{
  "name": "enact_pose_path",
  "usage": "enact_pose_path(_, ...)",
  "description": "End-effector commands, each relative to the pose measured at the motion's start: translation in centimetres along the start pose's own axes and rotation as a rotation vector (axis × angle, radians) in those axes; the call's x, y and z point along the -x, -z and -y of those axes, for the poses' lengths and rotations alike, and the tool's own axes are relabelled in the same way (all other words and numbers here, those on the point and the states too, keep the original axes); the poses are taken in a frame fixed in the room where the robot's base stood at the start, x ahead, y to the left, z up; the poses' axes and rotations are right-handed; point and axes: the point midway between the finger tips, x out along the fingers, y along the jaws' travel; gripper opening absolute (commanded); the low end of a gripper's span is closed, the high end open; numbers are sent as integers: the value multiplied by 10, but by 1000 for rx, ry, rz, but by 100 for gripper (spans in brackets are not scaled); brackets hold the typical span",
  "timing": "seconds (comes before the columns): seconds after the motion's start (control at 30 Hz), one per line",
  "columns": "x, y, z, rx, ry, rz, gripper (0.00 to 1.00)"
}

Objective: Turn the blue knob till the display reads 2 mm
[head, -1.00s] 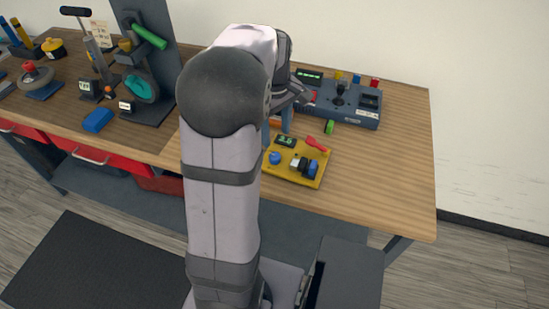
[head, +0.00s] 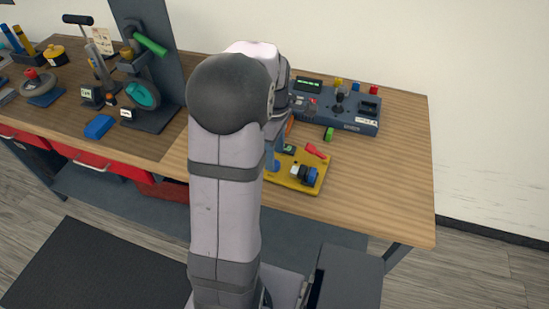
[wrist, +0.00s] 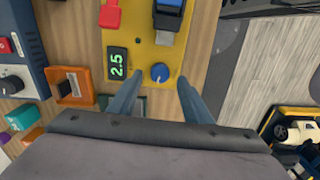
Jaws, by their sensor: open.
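The blue knob (wrist: 160,72) with a white pointer mark sits on a yellow panel (wrist: 145,45) in the wrist view. Beside it, the small display (wrist: 117,63) shows 2.5 in green digits. My gripper (wrist: 158,77) is open, with its two blue-grey fingers on either side of the knob in the picture. I cannot tell whether they touch it. In the head view the yellow panel (head: 290,184) lies on the wooden bench, and my arm covers its left part.
On the yellow panel are a red lever (head: 316,151) and a blue and white switch block (head: 307,175). A grey-blue control box (head: 345,118) with a joystick stands behind. A green item (head: 329,134) lies between them. The bench's right side (head: 395,180) is clear.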

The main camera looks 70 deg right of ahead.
Motion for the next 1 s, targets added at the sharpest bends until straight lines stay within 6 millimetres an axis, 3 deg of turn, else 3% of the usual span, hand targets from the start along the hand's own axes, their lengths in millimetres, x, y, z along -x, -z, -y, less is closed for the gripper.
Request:
enact_pose_path(0.3,-29,0,1,0,2,0,45)
enact_pose_path(0.63,-32,0,0,0,-1,-1,45)
enact_pose_path(0.8,-31,0,0,0,0,-1,4)
enact_pose_path(1.0,-31,0,0,-22,0,0,4)
